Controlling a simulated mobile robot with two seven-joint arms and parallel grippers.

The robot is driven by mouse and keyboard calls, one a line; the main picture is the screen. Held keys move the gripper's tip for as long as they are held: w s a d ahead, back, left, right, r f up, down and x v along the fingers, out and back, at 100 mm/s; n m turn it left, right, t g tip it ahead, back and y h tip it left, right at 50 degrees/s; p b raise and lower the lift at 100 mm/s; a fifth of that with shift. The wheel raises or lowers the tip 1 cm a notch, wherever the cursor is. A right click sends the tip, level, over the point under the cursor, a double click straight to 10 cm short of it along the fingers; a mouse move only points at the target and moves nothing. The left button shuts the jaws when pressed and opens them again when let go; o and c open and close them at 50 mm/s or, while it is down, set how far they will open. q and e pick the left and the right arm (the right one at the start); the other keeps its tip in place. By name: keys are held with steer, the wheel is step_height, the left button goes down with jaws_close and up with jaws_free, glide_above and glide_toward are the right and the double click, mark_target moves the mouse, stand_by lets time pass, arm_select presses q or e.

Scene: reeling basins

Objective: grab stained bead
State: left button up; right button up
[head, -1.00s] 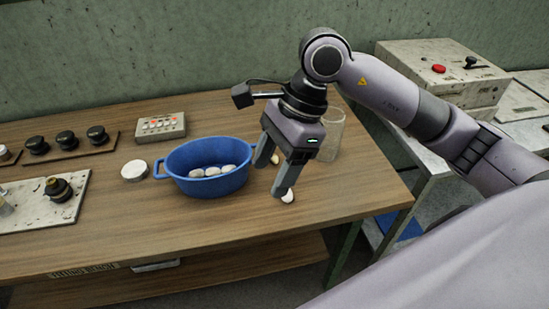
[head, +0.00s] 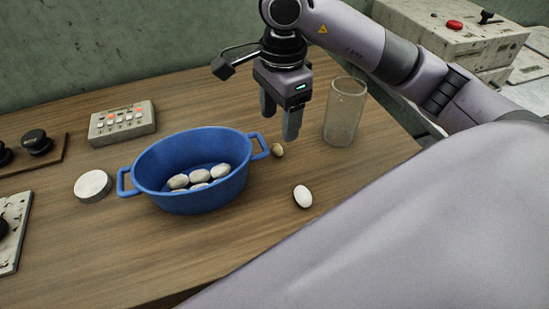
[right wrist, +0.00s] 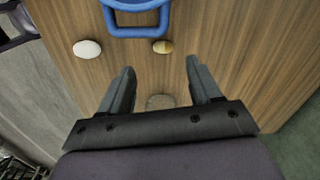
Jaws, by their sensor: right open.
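The stained bead (head: 278,149) is small, egg-shaped and yellowish brown. It lies on the wooden table just beside the right handle of the blue basin (head: 160,193). In the right wrist view the stained bead (right wrist: 163,46) shows a pale patch and lies beyond the fingertips, roughly centred between them. My right gripper (head: 279,126) is open and empty, pointing down above the table close to that bead; its fingers (right wrist: 160,68) stand apart in the wrist view. A plain white bead (head: 302,196) lies nearer the front, also in the wrist view (right wrist: 87,49). My left gripper is out of view.
A clear glass (head: 344,112) stands right of my gripper. Several pale beads (head: 199,175) lie inside the basin. A round white lid-like disc (head: 93,186) and a button box (head: 122,122) are to the left. The table front is clear.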

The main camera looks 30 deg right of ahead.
mark_target(278, 146)
steer(key=shift+f, duration=0.95)
steer(key=shift+w+d+f, duration=0.1)
steer(key=shift+w+f, duration=0.1)
steer(key=shift+f, duration=1.2)
steer(key=shift+w+f, duration=0.2)
steer(key=shift+f, duration=1.2)
steer(key=c, duration=0.7)
